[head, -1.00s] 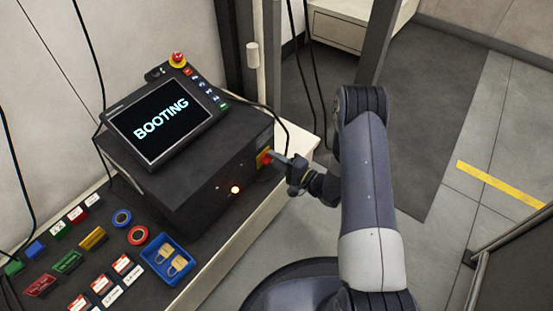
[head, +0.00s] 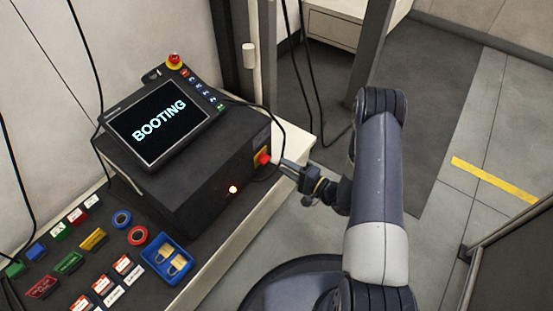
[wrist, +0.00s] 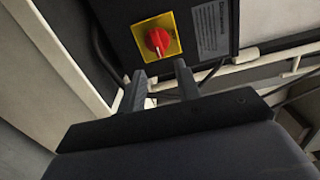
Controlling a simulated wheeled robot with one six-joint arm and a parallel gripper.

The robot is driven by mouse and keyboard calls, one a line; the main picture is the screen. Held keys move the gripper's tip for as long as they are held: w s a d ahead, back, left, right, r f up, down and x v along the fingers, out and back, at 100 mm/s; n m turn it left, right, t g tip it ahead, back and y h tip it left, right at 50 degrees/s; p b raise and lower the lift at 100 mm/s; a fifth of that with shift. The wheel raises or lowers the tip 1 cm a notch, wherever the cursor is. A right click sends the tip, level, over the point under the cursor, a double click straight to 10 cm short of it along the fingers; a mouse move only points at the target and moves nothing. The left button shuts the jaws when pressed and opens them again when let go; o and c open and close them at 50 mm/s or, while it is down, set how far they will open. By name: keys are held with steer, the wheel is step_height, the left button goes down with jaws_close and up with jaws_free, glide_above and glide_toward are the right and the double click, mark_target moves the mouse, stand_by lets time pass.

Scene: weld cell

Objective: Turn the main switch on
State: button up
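The main switch (head: 264,158) is a red rotary knob on a yellow plate, on the side face of the dark controller box (head: 200,196). In the wrist view the red knob (wrist: 158,40) sits on its yellow square, with a pale pointer mark on it. My gripper (wrist: 158,80) has its two fingers apart, with nothing between them. The fingertips are just short of the knob and apart from it. In the head view my gripper (head: 288,164) is right of the switch.
A blue tray (head: 150,258) with padlocks, tape rolls (head: 122,219) and several colored tags lie on the bench at lower left. Black cables hang behind the box and beside the post. Floor to the right is open, with a yellow stripe (head: 495,179).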

mark_target(264, 159)
steer(key=shift+p+v, duration=0.4)
steer(key=shift+v, duration=2.05)
steer(key=shift+a, duration=0.1)
steer(key=b+x, duration=0.2)
steer(key=x, duration=0.8)
steer(key=shift+w+a+b, duration=0.15)
steer(key=shift+w+b, duration=0.1)
steer(key=shift+b, duration=0.1)
